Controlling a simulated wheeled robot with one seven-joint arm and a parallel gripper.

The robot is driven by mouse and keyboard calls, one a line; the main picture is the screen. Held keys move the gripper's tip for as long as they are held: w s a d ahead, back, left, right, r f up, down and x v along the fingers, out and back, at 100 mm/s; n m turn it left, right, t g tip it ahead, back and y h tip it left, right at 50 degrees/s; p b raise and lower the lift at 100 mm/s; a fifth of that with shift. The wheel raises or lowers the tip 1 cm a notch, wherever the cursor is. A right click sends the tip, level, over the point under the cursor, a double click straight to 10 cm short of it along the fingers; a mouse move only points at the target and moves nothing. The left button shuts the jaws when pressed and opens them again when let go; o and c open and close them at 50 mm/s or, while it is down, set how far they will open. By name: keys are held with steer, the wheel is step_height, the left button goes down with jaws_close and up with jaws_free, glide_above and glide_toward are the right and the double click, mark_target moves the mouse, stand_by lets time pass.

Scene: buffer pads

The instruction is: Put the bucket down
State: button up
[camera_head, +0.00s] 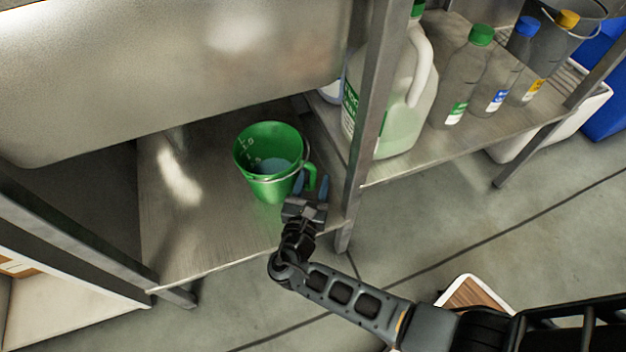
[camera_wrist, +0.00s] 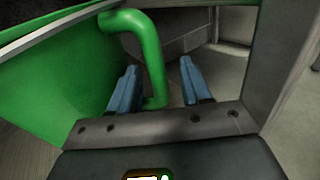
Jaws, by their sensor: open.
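The green bucket (camera_head: 262,187) stands upright on the metal lower shelf (camera_head: 190,235) under the large steel sink or cabinet body. It has measuring marks inside, something bluish at its bottom and a green handle on its right side. My gripper (camera_head: 312,184) is at this handle, to the right of the bucket. In the wrist view the bucket (camera_wrist: 60,85) fills the left side, and its handle (camera_wrist: 150,50) comes down beside the left finger. My gripper (camera_wrist: 158,85) is open there, with blue-grey fingertips apart. I cannot tell whether a finger touches the handle.
A metal post (camera_head: 366,110) stands just right of the bucket. Beyond it, a large jug (camera_head: 410,105) and several capped bottles (camera_head: 465,78) stand on another shelf. A wood-topped box (camera_head: 476,293) is on the floor. The shelf left of the bucket is clear.

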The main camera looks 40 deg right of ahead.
steer(key=p+v, duration=0.3)
steer(key=v, duration=0.8)
steer(key=shift+s+a, duration=0.25)
